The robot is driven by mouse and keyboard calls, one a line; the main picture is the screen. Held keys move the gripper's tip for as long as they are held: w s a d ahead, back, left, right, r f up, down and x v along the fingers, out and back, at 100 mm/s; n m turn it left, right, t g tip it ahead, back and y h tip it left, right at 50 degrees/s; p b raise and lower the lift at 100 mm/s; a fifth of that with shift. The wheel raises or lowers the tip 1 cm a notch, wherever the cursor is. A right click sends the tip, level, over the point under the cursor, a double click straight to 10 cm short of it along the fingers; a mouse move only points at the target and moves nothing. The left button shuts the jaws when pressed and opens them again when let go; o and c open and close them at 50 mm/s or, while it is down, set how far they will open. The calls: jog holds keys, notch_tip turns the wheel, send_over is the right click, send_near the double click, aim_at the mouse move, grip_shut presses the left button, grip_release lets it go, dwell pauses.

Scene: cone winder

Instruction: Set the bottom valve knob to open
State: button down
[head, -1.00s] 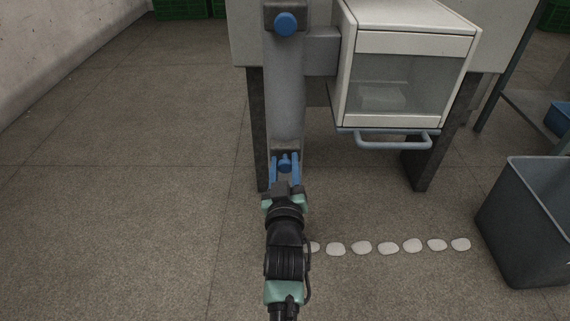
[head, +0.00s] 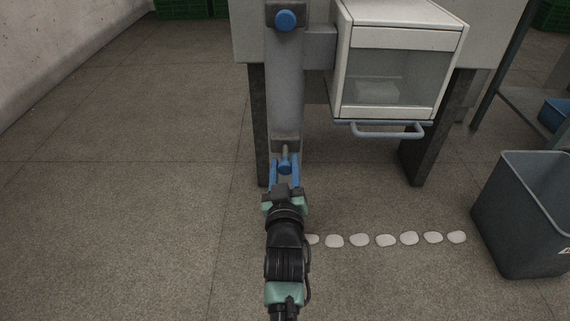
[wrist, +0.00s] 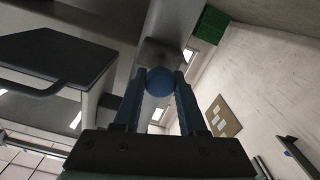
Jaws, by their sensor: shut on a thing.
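The bottom valve knob (head: 285,166) is a small blue ball at the lower end of the grey vertical column (head: 286,90). A short grey stem shows between the knob and the block above it. My gripper (head: 285,172) has its blue fingers on both sides of the knob, shut on it. In the wrist view the blue knob (wrist: 159,82) sits between the two fingertips of my gripper (wrist: 158,92), in front of the column's grey end block. A similar blue top knob (head: 286,20) is on the column's upper end.
A white glass-fronted cabinet (head: 396,75) with a grey-blue bar handle (head: 388,131) is right of the column. A row of several white stones (head: 386,240) lies on the floor. A grey bin (head: 525,215) stands at right. The floor at left is clear.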

jog(key=shift+s+f, duration=0.1)
jog(key=shift+s, duration=0.25)
jog(key=shift+c, duration=2.3)
grip_release()
jog(key=shift+w, duration=0.1)
jog(key=s+p, duration=0.3)
jog(key=s, duration=1)
jog(key=shift+p, duration=0.35)
